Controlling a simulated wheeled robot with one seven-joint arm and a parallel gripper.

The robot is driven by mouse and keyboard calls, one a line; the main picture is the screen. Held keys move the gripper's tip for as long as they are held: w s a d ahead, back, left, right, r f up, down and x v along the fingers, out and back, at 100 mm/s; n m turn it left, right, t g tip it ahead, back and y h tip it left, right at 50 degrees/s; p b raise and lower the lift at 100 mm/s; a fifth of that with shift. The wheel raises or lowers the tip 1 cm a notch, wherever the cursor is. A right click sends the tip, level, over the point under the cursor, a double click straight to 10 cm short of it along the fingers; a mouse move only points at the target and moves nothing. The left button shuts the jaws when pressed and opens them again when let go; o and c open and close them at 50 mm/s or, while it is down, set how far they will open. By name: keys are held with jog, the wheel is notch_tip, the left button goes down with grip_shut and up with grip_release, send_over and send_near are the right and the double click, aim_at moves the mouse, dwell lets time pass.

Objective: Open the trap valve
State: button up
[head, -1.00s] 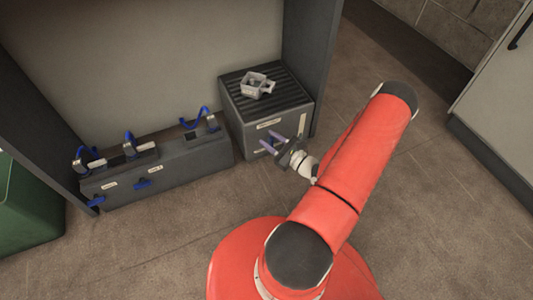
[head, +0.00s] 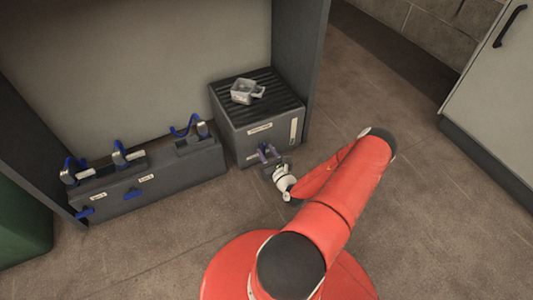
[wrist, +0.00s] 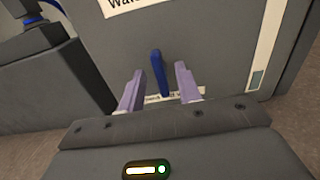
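The trap valve shows as a blue lever (wrist: 157,72), standing nearly upright on the front of a grey box (head: 240,140) in the wrist view. A white label (wrist: 125,3) starting "Wat" is cut off above it, and a lower label (wrist: 185,95) is partly covered. My gripper (wrist: 160,85) is open, with one pale purple finger on each side of the lever and visible gaps. I cannot tell whether the lever is fully between the fingertips or just beyond them. In the head view my gripper (head: 268,152) is at the box's front face and hides most of the lever.
A small light-grey cup-like part (head: 242,91) lies on the box's ribbed top. A long dark grey block (head: 160,178) with blue levers and clamps stands left of the box. Floor in front is open; a pale cabinet (head: 495,85) stands right.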

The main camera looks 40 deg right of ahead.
jog(key=shift+w, duration=0.2)
grip_shut()
jog(key=shift+r+m+p, duration=0.1)
jog(key=shift+m+p, duration=0.2)
jog(key=shift+s+d+f+m+p, duration=0.15)
jog(key=shift+m+p, duration=0.35)
jog(key=shift+m, duration=2.35)
jog(key=shift+w+d+f+m+p, duration=0.15)
jog(key=shift+m+p, duration=0.4)
jog(key=shift+m, duration=2.35)
jog(key=shift+s+d+f+m+p, duration=0.15)
jog(key=shift+m+p, duration=0.35)
jog(key=shift+m, duration=2.35)
jog(key=shift+a, duration=0.1)
